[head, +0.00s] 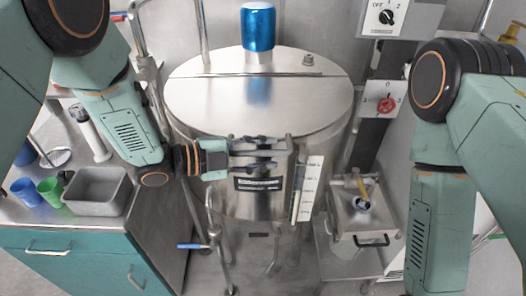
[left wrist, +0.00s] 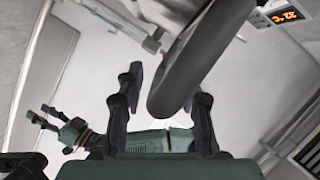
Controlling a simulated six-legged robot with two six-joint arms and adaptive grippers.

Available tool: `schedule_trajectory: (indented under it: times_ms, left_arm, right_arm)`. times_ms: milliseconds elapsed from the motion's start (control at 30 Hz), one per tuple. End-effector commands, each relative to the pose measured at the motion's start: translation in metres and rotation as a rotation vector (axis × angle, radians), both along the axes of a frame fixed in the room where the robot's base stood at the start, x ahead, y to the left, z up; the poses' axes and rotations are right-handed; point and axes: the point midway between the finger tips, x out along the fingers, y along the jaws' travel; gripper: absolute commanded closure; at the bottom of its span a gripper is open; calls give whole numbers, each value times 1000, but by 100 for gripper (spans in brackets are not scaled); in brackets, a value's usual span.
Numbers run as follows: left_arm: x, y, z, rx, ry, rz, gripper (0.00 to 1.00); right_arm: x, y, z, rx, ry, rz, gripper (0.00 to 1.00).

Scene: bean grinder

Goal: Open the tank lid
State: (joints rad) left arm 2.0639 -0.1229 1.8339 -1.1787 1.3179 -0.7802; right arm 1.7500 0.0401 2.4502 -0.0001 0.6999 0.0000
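The steel tank (head: 235,195) stands in the middle of the head view. Its round lid (head: 255,100) lies flat and shut, with a blue cap (head: 258,27) at the back. My left gripper (head: 262,154) is at the tank's front, below the lid's front edge, by a metal bracket. In the left wrist view its fingers (left wrist: 166,98) are apart, with a dark curved bar (left wrist: 200,55) reaching between them; contact cannot be told. My right gripper is outside the head view. It shows small in the left wrist view (left wrist: 48,118), with its fingers apart and empty.
A bench (head: 75,225) on the left holds a grey tub (head: 97,190) and cups. A sight gauge (head: 305,190) is right of my left gripper. A switch panel (head: 384,102) and a small steel unit (head: 360,220) stand on the right.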

Motion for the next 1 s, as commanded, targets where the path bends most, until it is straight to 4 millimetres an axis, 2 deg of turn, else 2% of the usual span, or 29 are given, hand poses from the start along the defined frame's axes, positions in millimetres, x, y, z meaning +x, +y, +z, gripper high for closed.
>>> schedule_trajectory:
  times_ms: [200, 633, 1000]
  left_arm:
    - [0, -1, 0, 0, 0, 0, 64]
    - [0, -1, 0, 1, 0, -1, 100]
    - [1, 0, -1, 2, 0, 2, 100]
  right_arm:
    - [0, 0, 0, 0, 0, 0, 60]
    - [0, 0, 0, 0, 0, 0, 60]
    - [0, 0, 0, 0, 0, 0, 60]
